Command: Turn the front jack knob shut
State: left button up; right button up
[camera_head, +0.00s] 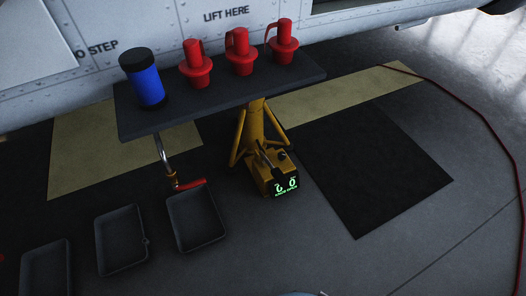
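A yellow jack (254,125) stands on the floor under the aircraft, partly hidden by the dark shelf above it. At its foot is a yellow pump box with a lit green display (286,187), whose digits are too small to read surely. A small dark knob (282,155) sits on top of the box, beside a grey lever (270,165). I cannot tell from its look whether the knob is open or shut. Neither of my grippers is in view, and nothing touches the jack.
A dark shelf (215,100) holds a blue canister (146,82) and three red plugs (196,66). A metal pipe with a red handle (190,184) hangs near three grey trays (195,218). A red hose (480,112) curves along the right. The floor in front of the jack is clear.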

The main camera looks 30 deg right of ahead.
aim_at(282, 156)
jog(key=i+l+u, duration=0.1)
jog(key=l+u, duration=0.8)
jog(key=l, duration=0.15)
jog(key=l+u, duration=0.2)
jog(key=l, duration=1.7)
jog(key=k, duration=0.05)
